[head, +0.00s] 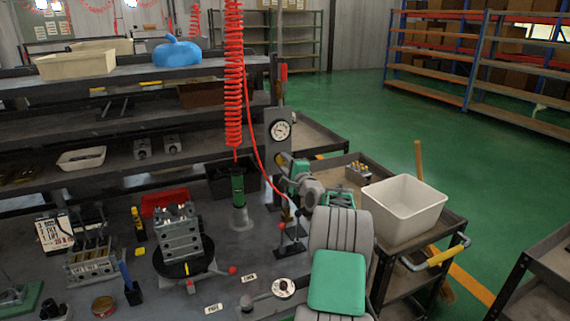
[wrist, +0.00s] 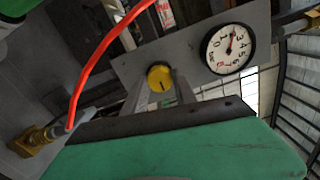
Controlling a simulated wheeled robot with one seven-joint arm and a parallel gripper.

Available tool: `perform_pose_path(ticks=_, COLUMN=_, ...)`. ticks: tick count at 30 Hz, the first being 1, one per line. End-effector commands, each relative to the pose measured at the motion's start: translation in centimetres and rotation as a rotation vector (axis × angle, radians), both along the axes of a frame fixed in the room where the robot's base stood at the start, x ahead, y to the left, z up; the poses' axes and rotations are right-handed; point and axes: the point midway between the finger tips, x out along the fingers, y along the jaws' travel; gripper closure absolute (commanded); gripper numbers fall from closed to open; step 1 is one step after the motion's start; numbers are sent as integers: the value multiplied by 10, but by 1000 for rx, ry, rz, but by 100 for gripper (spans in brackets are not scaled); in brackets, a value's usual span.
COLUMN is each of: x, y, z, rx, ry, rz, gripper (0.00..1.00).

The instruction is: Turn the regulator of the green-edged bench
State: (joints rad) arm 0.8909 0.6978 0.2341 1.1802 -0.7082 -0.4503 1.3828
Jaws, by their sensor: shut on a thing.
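My gripper (head: 285,161) is at the panel's lower part, below the gauge. In the wrist view its grey fingers (wrist: 158,83) reach up on both sides of the knob and are shut on it. The fingertips are partly hidden. No green edge on the bench (head: 190,280) is clearly visible.
A red hose (wrist: 100,55) passes close left of my gripper; its coil (head: 233,80) hangs over the bench. A metal valve block (head: 178,234) on a round stand and small tools crowd the bench. A cart with a white bin (head: 404,208) stands right.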

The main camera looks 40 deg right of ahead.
Motion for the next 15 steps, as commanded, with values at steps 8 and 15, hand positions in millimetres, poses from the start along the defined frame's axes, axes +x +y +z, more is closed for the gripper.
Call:
perform_pose_path(ticks=8, x=0, y=0, z=0, rx=5, ry=-1, rz=-1, gripper=100)
perform_pose_path(ticks=15, x=0, y=0, z=0, rx=4, ry=-1, rz=-1, gripper=56)
